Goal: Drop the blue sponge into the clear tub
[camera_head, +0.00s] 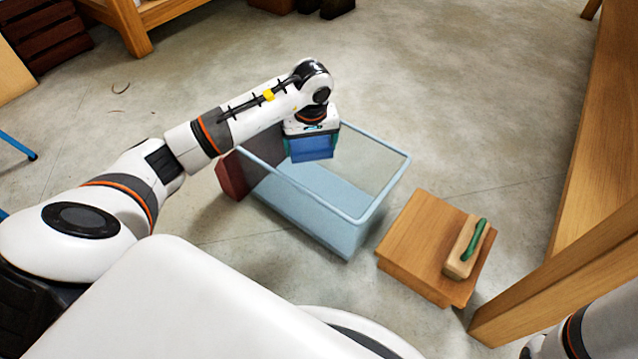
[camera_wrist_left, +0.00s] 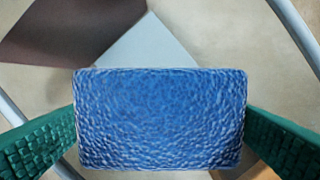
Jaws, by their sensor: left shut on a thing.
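The blue sponge (camera_head: 311,148) is held between the green-padded fingers of my left gripper (camera_head: 312,136). In the left wrist view the sponge (camera_wrist_left: 160,118) fills the middle, with a green finger pad pressed at each side. The clear tub (camera_head: 372,214) stands on the floor, a pale blue see-through box with an open top. In the head view my left gripper and the sponge overlap the tub's opening near its back edge; the exact height over the rim is hard to tell. The tub's floor (camera_wrist_left: 148,48) shows behind the sponge in the wrist view. My right gripper is not visible.
A wooden box (camera_head: 415,232) with a green-handled float (camera_head: 467,248) on it stands right of the tub. A dark red block (camera_head: 232,178) is at the tub's left. A wooden bench (camera_head: 600,170) runs along the right. The floor behind the tub is clear.

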